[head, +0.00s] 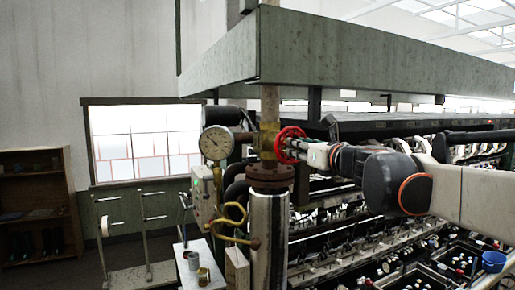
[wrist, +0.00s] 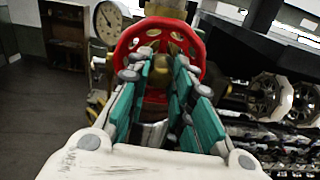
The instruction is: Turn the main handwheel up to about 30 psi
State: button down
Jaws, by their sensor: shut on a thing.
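The red handwheel (head: 289,144) is on the valve of the upright pipe, in the middle of the head view. It also shows in the wrist view (wrist: 135,38), where its rim faces me. My gripper (head: 312,153) reaches it from the right. In the wrist view my gripper (wrist: 162,62) has its teal-padded fingers at the wheel, shut on it; the exact contact is partly hidden by the fingers. The round pressure gauge (head: 216,142) is just left of the pipe and also shows in the wrist view (wrist: 107,20). Its numbers are too small to read.
A thick silver pipe (head: 268,240) stands below the valve. A brass curled tube (head: 234,213) and a grey control box (head: 203,195) are beside it. A green overhead beam (head: 380,50) runs above. Machine rows fill the right, with a blue bucket (head: 494,261).

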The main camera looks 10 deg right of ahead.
jog(key=m, duration=0.6)
jog(key=shift+m, duration=0.3)
jog(key=c, duration=1.5)
grip_release()
jog(key=shift+w, duration=0.1)
